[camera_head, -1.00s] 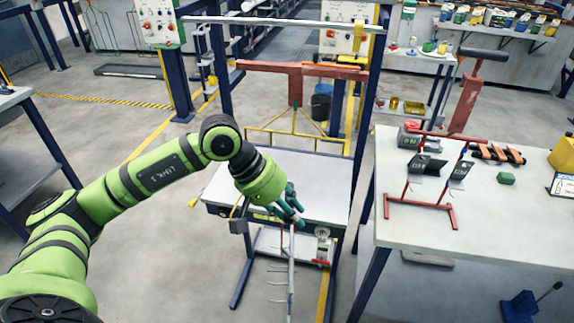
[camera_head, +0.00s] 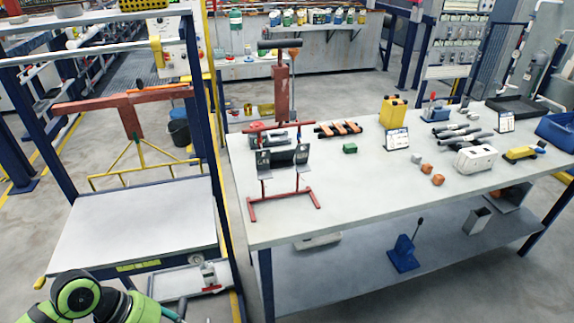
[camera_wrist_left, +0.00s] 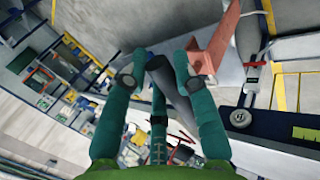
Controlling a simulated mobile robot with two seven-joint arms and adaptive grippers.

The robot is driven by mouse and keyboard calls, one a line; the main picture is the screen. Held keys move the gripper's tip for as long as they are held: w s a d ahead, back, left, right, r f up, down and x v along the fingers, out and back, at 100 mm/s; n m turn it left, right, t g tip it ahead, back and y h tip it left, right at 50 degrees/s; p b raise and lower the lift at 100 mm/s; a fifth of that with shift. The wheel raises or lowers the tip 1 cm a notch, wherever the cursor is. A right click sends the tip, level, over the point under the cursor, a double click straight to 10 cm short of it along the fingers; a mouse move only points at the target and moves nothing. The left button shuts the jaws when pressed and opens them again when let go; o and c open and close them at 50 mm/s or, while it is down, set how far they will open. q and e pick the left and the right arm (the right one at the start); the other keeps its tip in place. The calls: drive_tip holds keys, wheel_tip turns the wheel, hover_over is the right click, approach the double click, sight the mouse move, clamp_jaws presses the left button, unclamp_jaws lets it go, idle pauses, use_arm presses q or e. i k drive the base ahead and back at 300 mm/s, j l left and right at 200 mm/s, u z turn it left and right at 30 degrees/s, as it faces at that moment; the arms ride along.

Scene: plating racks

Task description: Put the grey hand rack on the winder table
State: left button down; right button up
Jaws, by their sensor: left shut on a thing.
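My left gripper (camera_wrist_left: 158,75) is shut on a dark grey bar (camera_wrist_left: 172,92), seen in the left wrist view, which I take to be part of the grey hand rack. The rest of the rack is hidden or out of frame. In the head view only my green left arm shows at the lower left edge. The long light-topped table (camera_head: 367,205) on the right may be the winder table; no label confirms it. A red stand with a dark roller (camera_head: 279,44) rises at its far left. My right gripper is not in view.
A red stand with dark plates (camera_head: 283,200) occupies the table's near left. A green block (camera_head: 350,148), orange blocks (camera_head: 438,180) and a yellow container (camera_head: 393,112) stand farther right. The table's front strip is clear. A blue-framed rack stand (camera_head: 135,230) is on the left.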

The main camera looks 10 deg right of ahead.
sight(367, 184)
drive_tip(key=i+l+u, duration=0.1)
drive_tip(key=l+u, duration=0.15)
drive_tip(key=l, duration=0.55)
drive_tip(key=l+u, duration=0.25)
drive_tip(key=l, duration=0.55)
drive_tip(key=l+u, duration=0.25)
drive_tip(key=l, duration=0.55)
drive_tip(key=k+l+u, duration=0.2)
drive_tip(key=l, duration=0.6)
drive_tip(key=i+l, duration=0.05)
drive_tip(key=i, duration=0.05)
